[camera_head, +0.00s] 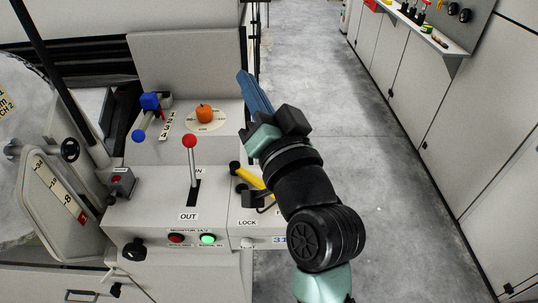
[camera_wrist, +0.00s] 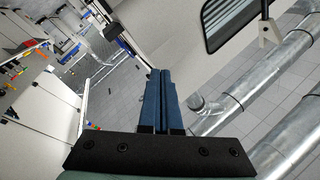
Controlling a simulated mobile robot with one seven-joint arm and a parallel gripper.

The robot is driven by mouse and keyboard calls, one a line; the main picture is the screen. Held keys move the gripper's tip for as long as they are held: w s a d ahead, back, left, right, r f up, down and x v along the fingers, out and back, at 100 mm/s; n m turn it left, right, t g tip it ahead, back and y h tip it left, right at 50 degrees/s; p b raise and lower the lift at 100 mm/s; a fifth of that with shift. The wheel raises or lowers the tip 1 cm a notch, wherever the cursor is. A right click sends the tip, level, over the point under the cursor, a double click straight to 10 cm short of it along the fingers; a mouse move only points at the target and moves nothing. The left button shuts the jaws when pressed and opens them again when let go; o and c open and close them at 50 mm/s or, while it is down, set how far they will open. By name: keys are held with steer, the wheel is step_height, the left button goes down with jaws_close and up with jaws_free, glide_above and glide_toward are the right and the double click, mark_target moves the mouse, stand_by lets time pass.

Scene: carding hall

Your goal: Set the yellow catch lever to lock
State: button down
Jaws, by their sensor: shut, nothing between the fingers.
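The yellow catch lever (camera_head: 252,178) shows on the right part of the machine's control panel in the head view. It has a black knob at its upper left end, and its lower right end is partly hidden behind my arm. A LOCK label (camera_head: 247,223) sits on the panel below it; any other label for the lever is hidden or unreadable. My gripper (camera_head: 243,78) is above and beyond the lever in the picture, apart from it, with its blue fingers pointing up and away. The fingers are together and empty in the wrist view (camera_wrist: 161,75), where I cannot make out the lever.
A red-knobbed lever (camera_head: 191,160) stands in a slot left of the yellow lever. A blue-knobbed handle (camera_head: 142,128) and an orange knob (camera_head: 204,113) sit behind. Grey cabinets (camera_head: 440,130) line the right side. The aisle floor (camera_head: 330,70) between is clear.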

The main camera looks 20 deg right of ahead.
steer(key=s+d+f+m+b, duration=0.2)
steer(key=d+f+m, duration=0.1)
steer(key=f, duration=0.7)
steer(key=s+d+f+m+g+b, duration=0.1)
steer(key=s+d+f+m, duration=0.1)
steer(key=f, duration=0.8)
steer(key=s+d+f+m+g+b, duration=0.1)
steer(key=d+f+m, duration=0.3)
steer(key=f, duration=0.6)
steer(key=shift+s+d+m+h+b, duration=0.45)
steer(key=shift+m+b, duration=0.35)
steer(key=shift+m, duration=0.2)
steer(key=shift+a, duration=0.1)
steer(key=w, duration=1)
steer(key=shift+a, duration=0.3)
